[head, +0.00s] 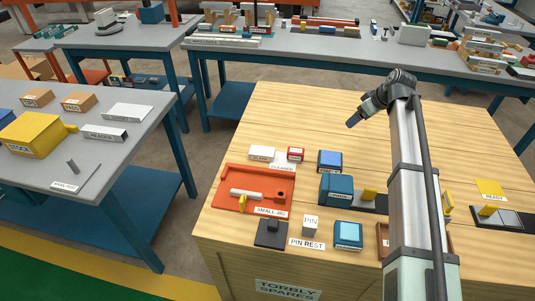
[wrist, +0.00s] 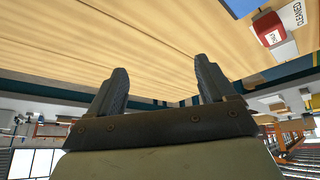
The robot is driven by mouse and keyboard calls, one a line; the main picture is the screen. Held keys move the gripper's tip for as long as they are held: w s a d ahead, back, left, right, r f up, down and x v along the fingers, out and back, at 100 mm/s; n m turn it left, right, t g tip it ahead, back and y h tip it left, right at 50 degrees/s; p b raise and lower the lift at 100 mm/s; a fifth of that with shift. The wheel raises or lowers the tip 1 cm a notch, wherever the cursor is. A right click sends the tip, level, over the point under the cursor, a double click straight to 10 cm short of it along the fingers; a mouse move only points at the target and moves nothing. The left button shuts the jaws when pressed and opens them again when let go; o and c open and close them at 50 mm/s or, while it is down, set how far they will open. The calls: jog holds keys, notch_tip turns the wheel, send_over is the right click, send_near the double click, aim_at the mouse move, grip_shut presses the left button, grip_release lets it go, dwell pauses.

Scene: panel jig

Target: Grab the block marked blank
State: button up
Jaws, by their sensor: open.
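I cannot read the word "blank" on any block. A small white block (head: 262,153) with a label too small to read lies at the back left of the wooden bench, behind the "CLEANED" sign. Beside it is a small red block (head: 296,154); a red block (wrist: 268,28) with a white label also shows at the upper right of the wrist view. A blue block (head: 330,160) with an unreadable label stands to their right. My gripper (head: 353,122) is above the bench's back part, behind these blocks. In the wrist view its fingers (wrist: 163,85) are apart with nothing between them.
An orange tray (head: 232,180) marked "SMALL JIG" holds a white cylinder. A teal block (head: 337,188), a white "PIN" block (head: 311,224) and a light-blue block (head: 348,235) stand nearer the front. The bench's back left (head: 280,110) is clear. A grey table (head: 80,165) stands left.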

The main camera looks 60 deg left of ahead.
jog(key=s+a+n+g+h, duration=0.15)
jog(key=s+a+n, duration=0.5)
jog(key=s, duration=0.65)
jog(key=n+g+h, duration=0.1)
jog(key=n+g, duration=0.1)
send_near(263, 151)
jog(key=x, duration=0.4)
jog(key=shift+w+a+f, duration=0.1)
jog(key=shift+w, duration=0.2)
jog(key=shift+s+x, duration=0.15)
jog(key=shift+x, duration=1.15)
jog(key=shift+s+x, duration=0.15)
jog(key=shift+x, duration=1.15)
jog(key=shift+c, duration=0.4)
jog(key=c, duration=1.3)
